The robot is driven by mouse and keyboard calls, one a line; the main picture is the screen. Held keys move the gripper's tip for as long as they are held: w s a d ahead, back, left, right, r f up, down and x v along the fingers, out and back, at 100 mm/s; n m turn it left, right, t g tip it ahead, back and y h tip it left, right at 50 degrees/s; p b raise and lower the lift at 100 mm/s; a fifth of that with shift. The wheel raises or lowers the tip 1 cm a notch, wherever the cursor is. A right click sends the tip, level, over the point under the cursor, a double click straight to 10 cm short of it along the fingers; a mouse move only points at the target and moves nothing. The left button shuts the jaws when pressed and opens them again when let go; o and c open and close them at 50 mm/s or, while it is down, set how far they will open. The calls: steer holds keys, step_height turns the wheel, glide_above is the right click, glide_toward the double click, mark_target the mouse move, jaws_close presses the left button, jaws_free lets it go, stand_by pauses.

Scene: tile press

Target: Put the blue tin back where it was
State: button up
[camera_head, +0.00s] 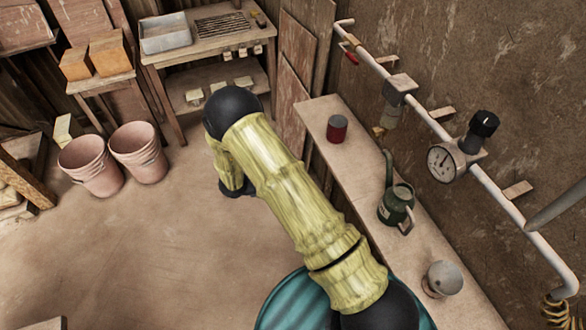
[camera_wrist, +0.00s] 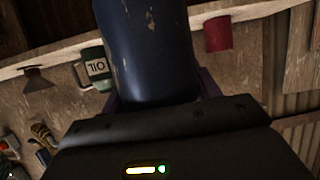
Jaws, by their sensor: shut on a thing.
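The blue tin (camera_wrist: 155,50) is dark blue with scuffs and fills the top middle of the wrist view. My gripper (camera_wrist: 160,97) is shut on it, with a finger at either side of its lower part. The tin's far end runs out of the frame. In the head view my arm hides both the gripper and the tin. The narrow wall shelf (camera_head: 355,170) carries a red tin (camera_head: 337,129), a green oil can (camera_head: 396,203) and a grey funnel (camera_head: 442,278). In the wrist view the held tin appears between the oil can (camera_wrist: 95,67) and the red tin (camera_wrist: 217,36).
A white pipe (camera_head: 434,122) with a gauge (camera_head: 441,162) runs along the wall above the shelf. Bare shelf shows between the red tin and the oil can. Two pink buckets (camera_head: 138,150) and a workbench (camera_head: 205,45) stand at the left and back.

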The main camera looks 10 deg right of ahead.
steer(key=w+d+n+t+y, duration=0.6)
steer(key=d+n+t+y, duration=0.15)
steer(key=n+t, duration=0.2)
steer(key=s+a+n+y, duration=0.1)
steer(key=y, duration=0.1)
steer(key=s+a+n+y, duration=0.1)
steer(key=n, duration=0.1)
steer(key=s+a+f+n+y, duration=0.1)
steer(key=a+n+y, duration=0.1)
steer(key=shift+s+n+t+y, duration=0.25)
steer(key=shift+y, duration=0.1)
steer(key=shift+a, duration=0.15)
